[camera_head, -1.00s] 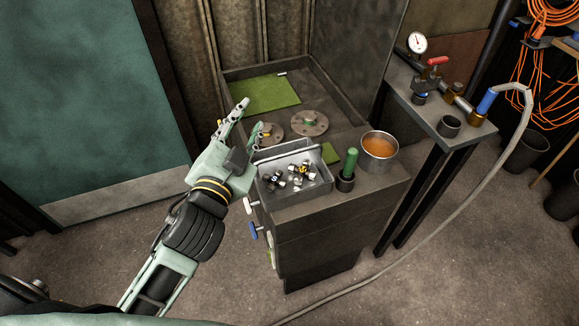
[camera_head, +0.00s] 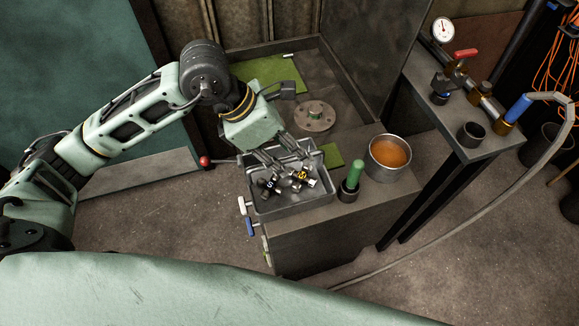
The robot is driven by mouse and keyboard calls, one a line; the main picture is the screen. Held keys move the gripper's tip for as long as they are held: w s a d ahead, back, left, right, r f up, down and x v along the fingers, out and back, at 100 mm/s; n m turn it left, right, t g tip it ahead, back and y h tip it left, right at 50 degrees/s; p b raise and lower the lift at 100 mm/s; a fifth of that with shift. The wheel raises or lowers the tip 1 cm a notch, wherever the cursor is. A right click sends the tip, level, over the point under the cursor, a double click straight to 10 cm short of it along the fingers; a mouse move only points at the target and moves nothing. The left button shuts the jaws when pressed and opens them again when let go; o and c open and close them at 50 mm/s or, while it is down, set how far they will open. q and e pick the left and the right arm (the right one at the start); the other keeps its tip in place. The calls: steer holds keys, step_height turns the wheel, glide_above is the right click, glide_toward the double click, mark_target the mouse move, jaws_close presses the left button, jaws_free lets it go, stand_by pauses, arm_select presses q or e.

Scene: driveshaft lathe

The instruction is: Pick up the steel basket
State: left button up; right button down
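The steel basket (camera_head: 262,208) is a grey rectangular open container on the bench top, with several small dark and metal parts (camera_head: 285,184) lying in it. It looks level and rests on the bench. My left gripper (camera_head: 281,157) points down over the basket's far side. Its fingers look spread apart, with a gap between them and nothing seen held. They overlap the far rim in this view, and I cannot tell whether they touch it. My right gripper is not in view.
A green-handled tool in a dark cup (camera_head: 350,187) and a metal pot of orange liquid (camera_head: 390,157) stand right of the basket. A round flange (camera_head: 314,116) lies behind it. Coloured handles (camera_head: 250,226) stick out at the bench's left side. A side table (camera_head: 486,150) holds a gauge and valve.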

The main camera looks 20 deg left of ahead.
mark_target(286, 159)
arm_select(q)
steer(key=a, duration=0.1)
steer(key=w+a+y, duration=0.1)
steer(key=a+f, duration=0.1)
steer(key=shift+w+y, duration=0.2)
steer(key=shift+y, duration=0.1)
steer(key=shift+d+f+p, duration=0.15)
steer(key=shift+f+p, duration=0.2)
steer(key=shift+f, duration=0.4)
steer(key=p+x, duration=0.2)
steer(key=x, duration=0.2)
steer(key=shift+f, duration=0.3)
steer(key=shift+w+d+f, duration=0.1)
steer(key=shift+w+f, duration=0.1)
steer(key=shift+f, duration=0.3)
jaws_close()
steer(key=shift+w+r, duration=0.1)
steer(key=shift+r, duration=0.05)
